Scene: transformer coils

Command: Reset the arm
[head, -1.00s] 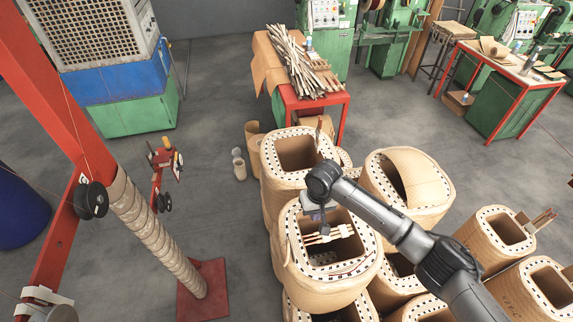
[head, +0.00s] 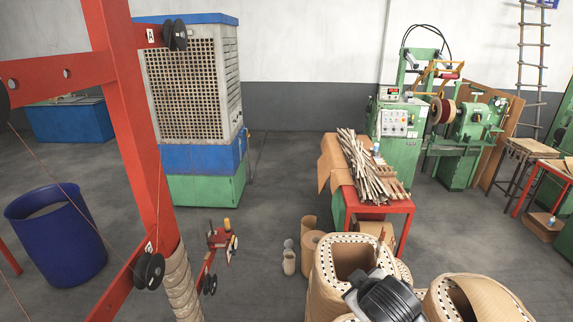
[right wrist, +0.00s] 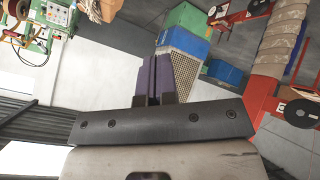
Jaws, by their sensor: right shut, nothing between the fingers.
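My right arm shows at the bottom of the head view as a dark link in front of the tan coils (head: 338,285); its gripper is out of that view. In the right wrist view my right gripper (right wrist: 161,68) is shut, its two purple fingers together with nothing between them. Behind the fingers the wrist view shows the workshop tilted, with the blue and green cabinet (right wrist: 187,30) and the red post (right wrist: 262,90). My left gripper is in neither view.
A red post (head: 135,120) with pulleys stands at the left. A blue barrel (head: 60,240) is beyond it. A red table (head: 400,207) with a pile of sticks stands behind the coils. Green machines (head: 400,140) are at the back right.

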